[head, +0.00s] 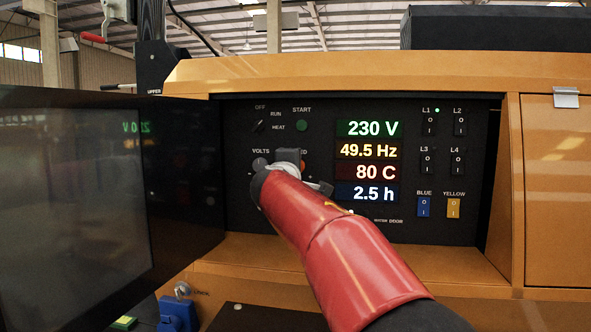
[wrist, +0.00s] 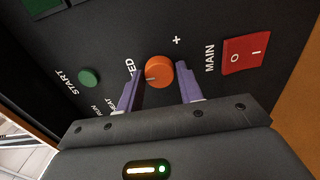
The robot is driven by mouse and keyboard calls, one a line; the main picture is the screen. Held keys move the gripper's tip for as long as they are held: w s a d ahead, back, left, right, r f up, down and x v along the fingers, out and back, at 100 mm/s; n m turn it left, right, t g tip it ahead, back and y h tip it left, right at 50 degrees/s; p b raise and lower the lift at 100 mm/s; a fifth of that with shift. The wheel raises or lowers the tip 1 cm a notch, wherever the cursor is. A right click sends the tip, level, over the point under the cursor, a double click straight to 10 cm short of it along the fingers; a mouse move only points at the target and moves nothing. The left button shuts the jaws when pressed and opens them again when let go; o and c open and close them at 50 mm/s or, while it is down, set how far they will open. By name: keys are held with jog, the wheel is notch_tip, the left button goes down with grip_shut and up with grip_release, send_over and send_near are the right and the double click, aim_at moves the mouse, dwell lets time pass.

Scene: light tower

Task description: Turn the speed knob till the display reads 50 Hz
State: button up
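The orange speed knob (wrist: 159,72) shows in the wrist view, with a pale pointer mark on its face. My gripper (wrist: 158,76) is open, its two purple fingers on either side of the knob with a small gap at each side. I cannot tell how far the fingertips reach along it. In the head view my gripper (head: 289,160) is at the panel and hides most of the knob and its label. The frequency display (head: 369,151) reads 49.5 Hz in yellow.
Other readouts show 230 V (head: 373,129), 80 C and 2.5 h. The volts knob (head: 260,164) is just left of my gripper. The red main switch (wrist: 244,55) is near the knob. A dark open door (head: 75,200) stands at the left.

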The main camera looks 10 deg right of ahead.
jog(key=o, duration=0.3)
jog(key=shift+o, duration=0.2)
jog(key=b+v, duration=0.2)
jog(key=v, duration=0.5)
jog(key=shift+s+a, duration=0.15)
jog(key=shift+s, duration=0.2)
